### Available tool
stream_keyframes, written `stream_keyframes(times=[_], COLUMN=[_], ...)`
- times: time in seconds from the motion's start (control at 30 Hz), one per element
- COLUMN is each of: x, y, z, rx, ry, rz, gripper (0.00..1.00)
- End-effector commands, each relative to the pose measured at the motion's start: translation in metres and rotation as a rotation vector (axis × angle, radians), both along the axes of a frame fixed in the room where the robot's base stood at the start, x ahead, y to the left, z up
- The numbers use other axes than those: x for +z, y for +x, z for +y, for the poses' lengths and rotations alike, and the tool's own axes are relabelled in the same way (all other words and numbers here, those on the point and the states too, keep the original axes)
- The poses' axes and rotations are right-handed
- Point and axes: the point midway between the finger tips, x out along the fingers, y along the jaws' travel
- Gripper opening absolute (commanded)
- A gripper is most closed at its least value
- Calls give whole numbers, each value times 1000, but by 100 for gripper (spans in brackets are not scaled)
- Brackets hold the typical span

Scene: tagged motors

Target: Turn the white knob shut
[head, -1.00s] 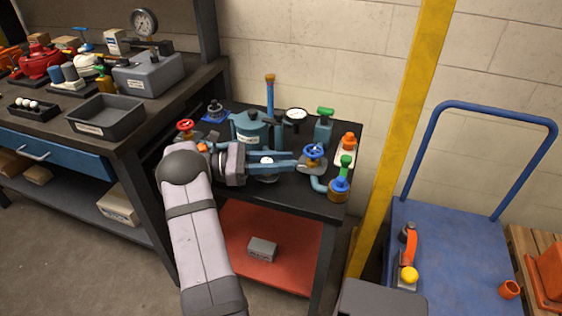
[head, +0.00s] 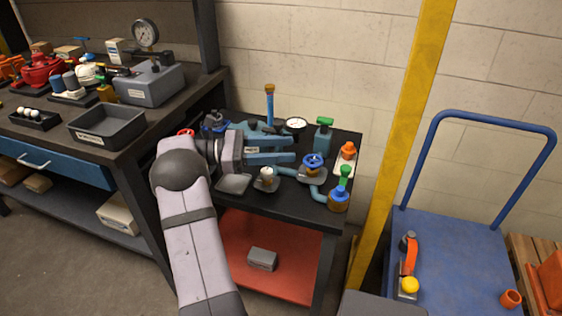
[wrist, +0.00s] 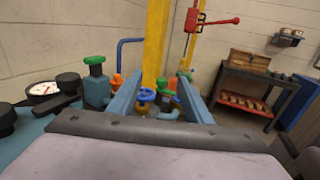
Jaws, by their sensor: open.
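The white knob (head: 267,172) stands on a small grey base on the dark cart top in the head view, in front of my gripper. It is not clearly visible in the wrist view. My gripper (head: 294,158) is open, its two blue fingers pointing right, apart from the knob and a little behind it in the picture. In the wrist view the fingers of my gripper (wrist: 163,82) are spread, with a blue handwheel (wrist: 146,95) seen in the gap beyond them. Nothing is held.
A blue handwheel valve (head: 313,160), a green-handled valve with a blue collar (head: 339,195) and an orange knob (head: 348,149) stand to the right. A green-topped block (head: 323,137) and a gauge (head: 295,125) are behind. A grey dish (head: 233,184) lies left of the white knob.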

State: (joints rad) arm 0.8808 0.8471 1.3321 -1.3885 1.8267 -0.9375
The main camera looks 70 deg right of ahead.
Motion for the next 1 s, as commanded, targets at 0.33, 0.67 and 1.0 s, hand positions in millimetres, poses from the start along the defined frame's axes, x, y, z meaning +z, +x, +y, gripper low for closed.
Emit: stream_keyframes(times=[0.33, 0.67, 1.0], x=[26, 26, 3], y=[0, 0, 31], z=[0, 0, 23], rx=[-1, -1, 93], ry=[0, 0, 28], rz=[0, 0, -150], gripper=[45, 45, 45])
